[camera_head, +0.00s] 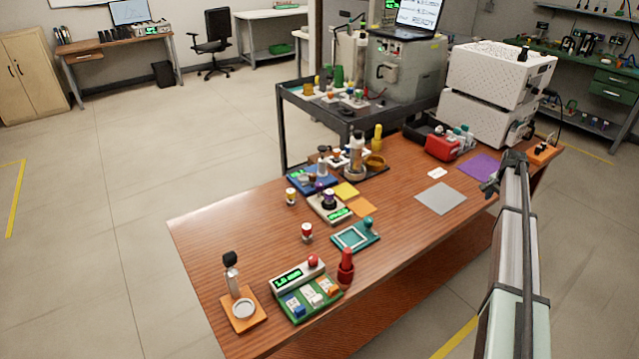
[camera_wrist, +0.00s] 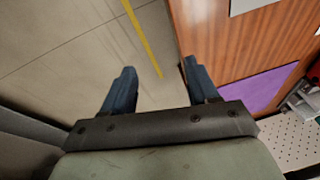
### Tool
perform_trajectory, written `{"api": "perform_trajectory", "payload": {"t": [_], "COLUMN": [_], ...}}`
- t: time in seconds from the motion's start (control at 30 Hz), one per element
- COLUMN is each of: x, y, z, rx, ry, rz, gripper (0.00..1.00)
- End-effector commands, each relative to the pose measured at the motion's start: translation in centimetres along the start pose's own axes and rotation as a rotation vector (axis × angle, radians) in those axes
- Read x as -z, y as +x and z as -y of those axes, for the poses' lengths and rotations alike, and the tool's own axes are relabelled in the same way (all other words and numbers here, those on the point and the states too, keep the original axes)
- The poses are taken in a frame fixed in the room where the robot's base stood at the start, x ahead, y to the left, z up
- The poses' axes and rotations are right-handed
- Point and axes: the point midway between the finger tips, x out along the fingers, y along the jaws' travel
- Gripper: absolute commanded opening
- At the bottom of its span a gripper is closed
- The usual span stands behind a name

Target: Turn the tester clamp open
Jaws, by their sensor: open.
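My gripper (camera_wrist: 157,72) is open and empty, with its two dark blue fingers apart over the floor beside the table's edge. In the head view it (camera_head: 489,188) is at the right edge of the table. I cannot tell for sure which device bears the tester clamp. A green-based tester (camera_head: 322,305) with a lit display, a red knob and small coloured blocks stands at the table's near end. Beside it is an orange-based stand (camera_head: 257,321) with an upright post, a black top and a round pale dish. My gripper is far from both.
The wooden table (camera_head: 205,248) also holds a dark red stamp-like piece (camera_head: 346,268), a teal frame (camera_head: 346,247), a blue device (camera_head: 309,184), a grey mat (camera_head: 441,199) and a purple mat (camera_head: 482,165). White perforated boxes (camera_head: 490,75) stand at its back right.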

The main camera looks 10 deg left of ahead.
Motion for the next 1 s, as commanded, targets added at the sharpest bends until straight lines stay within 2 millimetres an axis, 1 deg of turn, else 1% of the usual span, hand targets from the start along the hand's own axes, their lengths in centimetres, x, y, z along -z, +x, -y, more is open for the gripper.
{"api": "perform_trajectory", "payload": {"t": [0.03, 0.17, 0.27, 0.37, 0.4, 0.47, 0.5, 0.57, 0.6, 0.67, 0.7, 0.77, 0.8, 0.87, 0.9, 0.97, 1.0], "x": [-0.7, -3.5, -6.1, -9.4, -11.0, -13.5, -15.2, -17.8, -19.6, -22.4, -24.2, -27.1, -29.0, -31.9, -33.9, -36.8, -38.7], "y": [-1.0, -2.2, -3.4, -5.0, -5.6, -6.8, -7.6, -8.8, -9.6, -10.9, -11.8, -13.2, -14.1, -15.5, -16.5, -17.9, -18.8], "z": [2.1, 5.8, 9.0, 12.8, 14.4, 16.8, 18.4, 20.6, 22.1, 24.1, 25.4, 27.2, 28.4, 30.0, 31.0, 32.4, 33.2], "rx": [0.005, 0.004, 0.004, 0.002, 0.0, -0.002, -0.005, -0.009, -0.012, -0.017, -0.021, -0.027, -0.032, -0.039, -0.044, -0.053, -0.058], "ry": [-0.01, -0.029, -0.048, -0.072, -0.082, -0.099, -0.109, -0.126, -0.137, -0.154, -0.165, -0.182, -0.194, -0.211, -0.223, -0.239, -0.251], "rz": [0.004, 0.026, 0.046, 0.069, 0.08, 0.095, 0.105, 0.12, 0.13, 0.144, 0.153, 0.166, 0.175, 0.187, 0.195, 0.206, 0.212], "gripper": [0.59, 0.59, 0.59, 0.59, 0.59, 0.59, 0.59, 0.59, 0.59, 0.59, 0.59, 0.59, 0.59, 0.59, 0.59, 0.59, 0.59]}}
